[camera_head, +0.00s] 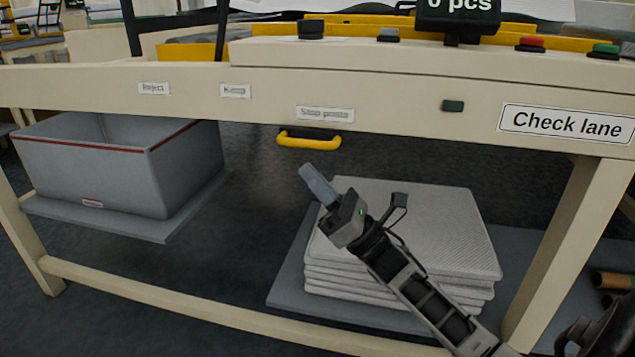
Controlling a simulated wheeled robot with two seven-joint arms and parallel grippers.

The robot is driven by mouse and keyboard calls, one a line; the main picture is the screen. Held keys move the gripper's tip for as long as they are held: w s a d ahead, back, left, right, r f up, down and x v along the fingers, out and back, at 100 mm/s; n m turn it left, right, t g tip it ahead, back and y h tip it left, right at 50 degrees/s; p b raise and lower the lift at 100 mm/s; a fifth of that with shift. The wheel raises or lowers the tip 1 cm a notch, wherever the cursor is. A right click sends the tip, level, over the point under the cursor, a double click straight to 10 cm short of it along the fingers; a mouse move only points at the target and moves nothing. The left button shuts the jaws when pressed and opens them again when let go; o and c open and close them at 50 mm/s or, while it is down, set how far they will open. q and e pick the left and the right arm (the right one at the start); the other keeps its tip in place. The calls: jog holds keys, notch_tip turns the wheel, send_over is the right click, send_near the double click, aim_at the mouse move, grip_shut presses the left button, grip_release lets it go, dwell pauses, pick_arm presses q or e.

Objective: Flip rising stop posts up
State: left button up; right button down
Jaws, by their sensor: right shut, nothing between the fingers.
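A yellow handle (309,141) hangs under the table's front edge, below the label "Stop posts" (325,114). My right gripper (312,178) is shut and empty. Its fingertips show just below the yellow handle in the picture, apart from it, with the arm coming in from the lower right. No stop posts can be made out on the tabletop from here. My left gripper is not in view.
A grey bin (115,165) stands on a low shelf at left. A stack of white wadding sheets (440,225) lies behind my right arm. The cream front beam (420,122) carries a "Check lane" sign (566,123). Red (530,43) and green (605,49) buttons sit above.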

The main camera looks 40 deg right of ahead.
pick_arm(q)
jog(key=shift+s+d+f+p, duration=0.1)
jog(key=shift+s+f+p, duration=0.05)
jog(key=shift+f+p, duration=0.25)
pick_arm(e)
jog(key=v, duration=1.1)
jog(key=shift+w+a+f, duration=0.2)
jog(key=shift+a+f, duration=0.1)
jog(key=shift+f, duration=0.25)
jog(key=shift+r, duration=0.1)
